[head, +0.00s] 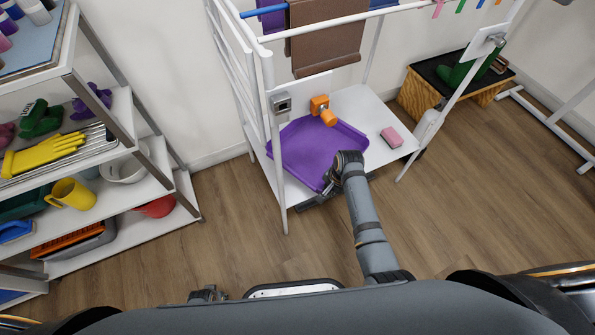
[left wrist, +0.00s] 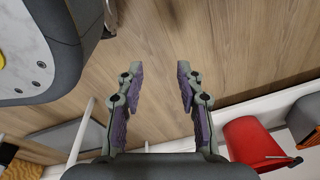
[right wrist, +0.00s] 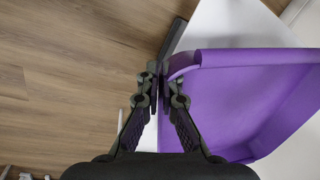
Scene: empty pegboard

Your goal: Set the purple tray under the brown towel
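The purple tray (head: 300,150) is at the low white shelf of the drying rack, its near corner at the shelf's front edge. Whether it rests flat there I cannot tell. The brown towel (head: 325,38) hangs from the rack's upper rails, above and behind the tray. My right gripper (head: 332,182) is at the tray's near right edge. In the right wrist view its fingers (right wrist: 159,88) are close together on the rim of the tray (right wrist: 225,95). My left gripper (left wrist: 157,75) is open and empty above the wood floor; in the head view it is low, at the bottom edge (head: 208,294).
A pink sponge (head: 391,137) lies on the shelf (head: 362,105) right of the tray. An orange fitting (head: 322,109) is behind the tray. A rack post (head: 277,170) stands at the front left. A loaded shelf unit (head: 130,160) stands left. A stool (head: 425,95) stands right.

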